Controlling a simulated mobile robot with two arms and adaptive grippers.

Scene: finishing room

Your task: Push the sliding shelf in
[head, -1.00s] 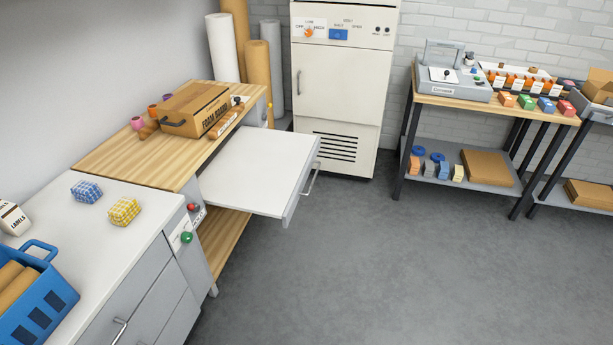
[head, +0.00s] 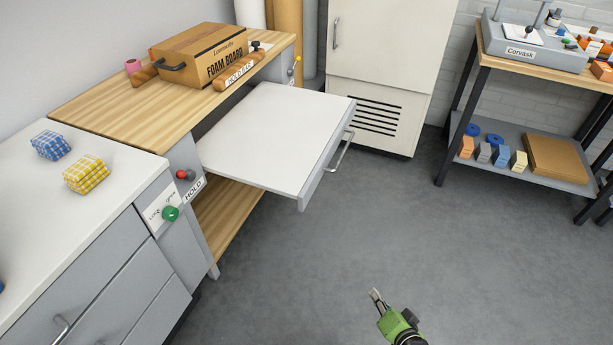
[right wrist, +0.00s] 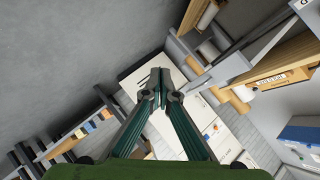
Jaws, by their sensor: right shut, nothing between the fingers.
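The sliding shelf (head: 275,135) is a white panel pulled out from under the wooden counter (head: 120,95). It has a grey front edge with a metal bar handle (head: 341,152) on it. The shelf also shows in the right wrist view (right wrist: 228,68). My right gripper (head: 376,295) is green and low in the head view, over the floor, in front of the shelf and apart from it. In the right wrist view its fingertips (right wrist: 160,75) are together with nothing between them. My left gripper is not in view.
A foam board box (head: 203,55) stands on the counter. A white cabinet (head: 378,70) stands behind the shelf. A grey drawer unit (head: 100,255) with red and green knobs is at the left. A shelved workbench (head: 525,150) stands at right. Open floor lies before the shelf.

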